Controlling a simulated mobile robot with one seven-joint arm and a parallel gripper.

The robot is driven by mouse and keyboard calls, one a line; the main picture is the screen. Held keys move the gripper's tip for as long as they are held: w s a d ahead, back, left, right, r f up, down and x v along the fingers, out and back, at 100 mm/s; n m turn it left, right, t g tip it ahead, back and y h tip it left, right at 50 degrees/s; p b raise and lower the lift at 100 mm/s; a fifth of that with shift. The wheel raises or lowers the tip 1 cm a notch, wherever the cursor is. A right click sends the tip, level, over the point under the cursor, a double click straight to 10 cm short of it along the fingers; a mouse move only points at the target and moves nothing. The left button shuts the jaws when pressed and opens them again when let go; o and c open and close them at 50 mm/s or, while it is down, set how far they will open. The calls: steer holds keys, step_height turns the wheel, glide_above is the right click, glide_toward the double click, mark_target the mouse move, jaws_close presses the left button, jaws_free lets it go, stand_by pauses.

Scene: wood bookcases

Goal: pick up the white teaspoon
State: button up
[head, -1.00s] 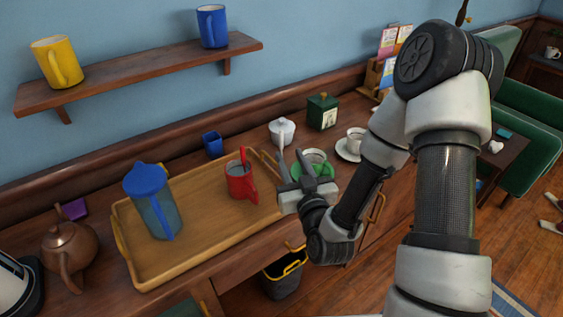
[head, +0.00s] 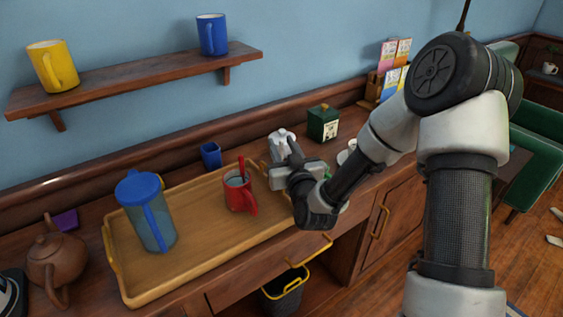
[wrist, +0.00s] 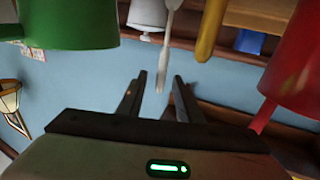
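The white teaspoon (wrist: 170,45) shows in the wrist view, which looks upside down. Its slim handle hangs down in the picture and its tip lies between my fingers' lines, apart from both. Its other end runs out of the top of that view, so what it stands in is unclear. I cannot make it out in the head view. My gripper (wrist: 159,76) is open and empty, with a finger on each side of the spoon's tip. In the head view my gripper (head: 284,153) is in front of the white lidded bowl (head: 281,139).
A red mug (head: 238,190) stands close to the left on the wooden tray (head: 205,262), beside a blue-lidded pitcher (head: 150,220). A green cup (wrist: 70,20) is close on the other side, mostly hidden in the head view. A dark green box (head: 322,124) stands behind.

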steer(key=shift+w, duration=0.25)
jaws_close()
